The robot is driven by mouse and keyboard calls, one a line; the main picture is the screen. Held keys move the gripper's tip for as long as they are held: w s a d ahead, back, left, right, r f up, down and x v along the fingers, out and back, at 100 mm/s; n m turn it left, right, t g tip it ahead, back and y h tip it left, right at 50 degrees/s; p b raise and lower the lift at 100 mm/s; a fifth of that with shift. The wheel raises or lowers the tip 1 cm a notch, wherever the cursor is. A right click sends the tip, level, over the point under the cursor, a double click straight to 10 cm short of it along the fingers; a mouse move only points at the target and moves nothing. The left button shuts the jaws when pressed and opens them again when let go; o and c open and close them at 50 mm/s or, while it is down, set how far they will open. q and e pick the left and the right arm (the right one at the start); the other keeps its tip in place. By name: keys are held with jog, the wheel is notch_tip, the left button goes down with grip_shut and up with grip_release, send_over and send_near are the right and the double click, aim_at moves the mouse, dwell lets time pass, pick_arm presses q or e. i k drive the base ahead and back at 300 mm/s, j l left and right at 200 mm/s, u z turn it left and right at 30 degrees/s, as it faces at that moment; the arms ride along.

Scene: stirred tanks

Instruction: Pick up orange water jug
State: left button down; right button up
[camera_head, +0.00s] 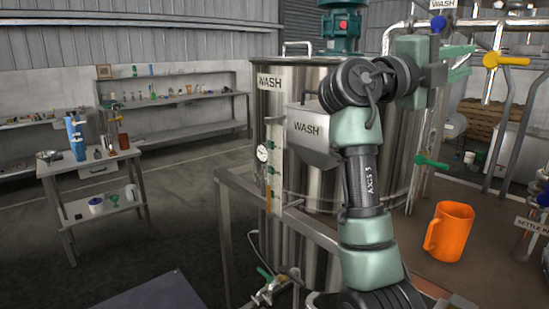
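The orange water jug (450,231) stands upright on a brown surface at the right, with its handle toward the left. My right arm rises through the middle of the view and bends right at the top. My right gripper (466,61) is high above the jug, well apart from it. Its two green fingers point right with a gap between them, and nothing shows between them. My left gripper is not in view.
A steel tank marked WASH (290,95) stands behind my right arm. Pipes with a yellow valve handle (505,60) and a green valve handle (432,162) are near the jug. A metal rail (240,190) runs in front of the tank.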

aim_at(445, 238)
jog(key=k+j, duration=0.1)
jog(key=j, duration=0.3)
jog(key=k+j, duration=0.1)
jog(key=j, duration=0.3)
jog(key=k+j, duration=0.1)
jog(key=j, duration=0.3)
jog(key=k+j, duration=0.1)
jog(key=j, duration=0.3)
